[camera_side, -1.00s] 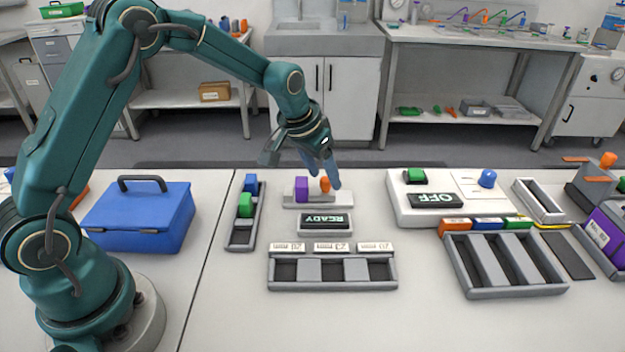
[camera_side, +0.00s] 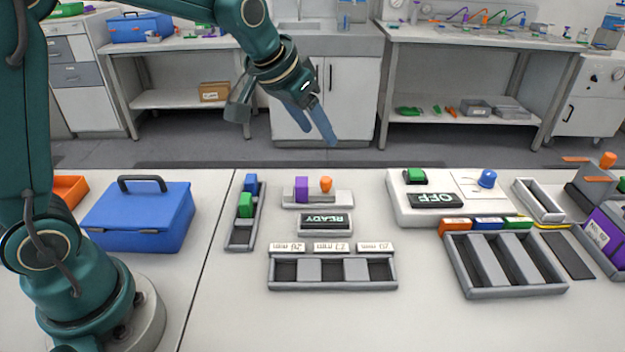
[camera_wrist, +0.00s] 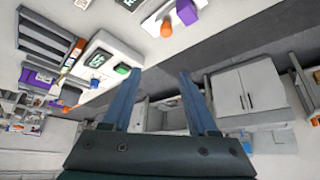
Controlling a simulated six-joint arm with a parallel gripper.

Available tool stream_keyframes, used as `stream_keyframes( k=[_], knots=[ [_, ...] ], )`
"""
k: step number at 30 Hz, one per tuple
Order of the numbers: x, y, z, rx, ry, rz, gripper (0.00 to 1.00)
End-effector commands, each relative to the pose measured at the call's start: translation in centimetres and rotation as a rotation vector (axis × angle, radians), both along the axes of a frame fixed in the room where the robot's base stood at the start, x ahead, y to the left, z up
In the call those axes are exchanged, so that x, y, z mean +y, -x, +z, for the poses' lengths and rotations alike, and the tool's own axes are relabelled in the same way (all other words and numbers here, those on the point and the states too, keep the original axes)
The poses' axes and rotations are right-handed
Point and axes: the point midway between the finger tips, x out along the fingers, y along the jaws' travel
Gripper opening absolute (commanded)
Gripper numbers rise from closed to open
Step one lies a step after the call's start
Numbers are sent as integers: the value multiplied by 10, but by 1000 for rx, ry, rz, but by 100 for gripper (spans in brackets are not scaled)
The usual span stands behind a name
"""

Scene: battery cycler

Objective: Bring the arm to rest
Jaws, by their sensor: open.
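My gripper (camera_side: 318,122) is raised above the back edge of the table in the side view, tilted down to the right. Its two blue fingers are apart with nothing between them. In the wrist view the fingers of my gripper (camera_wrist: 157,75) also stand apart and empty. Below it stands a small grey fixture (camera_side: 335,199) with a purple block (camera_side: 302,189) and an orange knob (camera_side: 326,184). The purple block (camera_wrist: 187,11) and orange knob (camera_wrist: 166,28) also show at the top of the wrist view, clear of the fingers.
A READY display (camera_side: 325,224) and a three-slot tray (camera_side: 333,285) stand in front. A narrow rack (camera_side: 241,236) holds blue and green blocks. A blue case (camera_side: 140,220) is at left. At right are the OFF unit (camera_side: 405,213) and a slotted tray (camera_side: 515,291).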

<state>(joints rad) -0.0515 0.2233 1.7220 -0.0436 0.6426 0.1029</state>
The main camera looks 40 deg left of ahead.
Motion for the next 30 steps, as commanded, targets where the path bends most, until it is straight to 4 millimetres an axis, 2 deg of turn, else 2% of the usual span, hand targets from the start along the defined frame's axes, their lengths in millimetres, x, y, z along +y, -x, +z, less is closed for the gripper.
stream_keyframes(
  k=[1, 4, 7, 11, 15, 21, 25, 30],
  knots=[
    [-2, 13, 17, -29, -2, -4, 59],
    [-6, 41, 35, -57, -2, -8, 59],
    [-10, 71, 47, -77, -1, -11, 59],
    [-13, 112, 52, -89, -1, -13, 59],
    [-14, 156, 42, -81, 3, -9, 59],
    [-15, 202, 13, -17, 8, 3, 59],
    [-14, 218, -4, 54, 10, 14, 59],
    [-14, 219, -6, 65, 14, 21, 59]
  ],
)
